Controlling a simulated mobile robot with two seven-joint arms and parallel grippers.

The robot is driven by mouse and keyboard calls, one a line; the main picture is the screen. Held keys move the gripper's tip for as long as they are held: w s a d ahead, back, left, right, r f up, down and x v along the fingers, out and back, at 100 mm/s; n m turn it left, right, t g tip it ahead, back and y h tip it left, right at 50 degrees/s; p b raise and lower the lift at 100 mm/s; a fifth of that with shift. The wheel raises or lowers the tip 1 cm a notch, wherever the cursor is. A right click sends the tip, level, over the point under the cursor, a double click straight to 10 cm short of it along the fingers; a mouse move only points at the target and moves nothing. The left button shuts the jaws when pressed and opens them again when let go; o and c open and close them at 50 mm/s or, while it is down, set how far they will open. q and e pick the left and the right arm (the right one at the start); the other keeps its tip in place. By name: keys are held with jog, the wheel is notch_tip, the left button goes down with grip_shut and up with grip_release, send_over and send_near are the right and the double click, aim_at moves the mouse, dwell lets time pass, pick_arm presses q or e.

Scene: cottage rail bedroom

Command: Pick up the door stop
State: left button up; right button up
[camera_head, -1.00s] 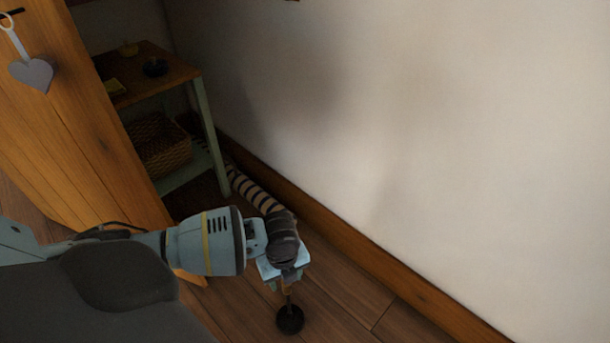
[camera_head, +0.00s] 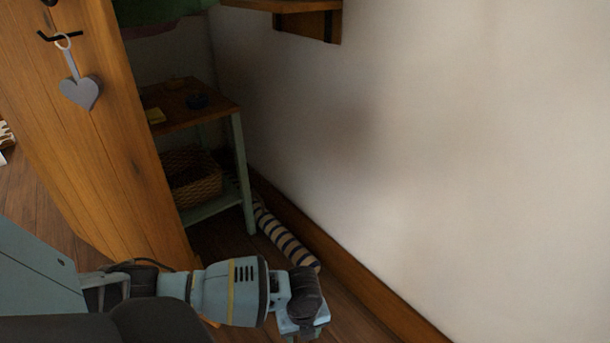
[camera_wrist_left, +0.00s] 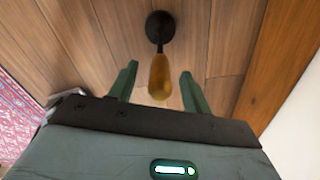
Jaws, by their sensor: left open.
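What looks like the door stop, a round black base with a wooden handle (camera_wrist_left: 160,76), stands on the plank floor in the left wrist view. My left gripper (camera_wrist_left: 159,68) is open and points down, with one finger on each side of the handle's line. The fingers do not appear to touch it. In the head view my left gripper (camera_head: 303,328) is at the bottom edge, its fingers mostly hidden or cut off, and the door stop is out of view. My right gripper is not in view.
A striped fabric roll (camera_head: 287,241) lies along the skirting board (camera_head: 345,275) beside the white wall. A small green-legged table (camera_head: 200,112) with a wicker basket (camera_head: 192,178) stands behind a wooden panel (camera_head: 110,150). A patterned rug (camera_wrist_left: 22,122) lies at left.

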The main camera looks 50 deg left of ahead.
pick_arm(q)
notch_tip(320, 180, down, 3)
jog(key=shift+r+b, duration=0.15)
jog(key=shift+b, duration=0.35)
jog(key=shift+r, duration=0.1)
grip_shut()
dwell(0.8)
jog(key=shift+w, duration=0.1)
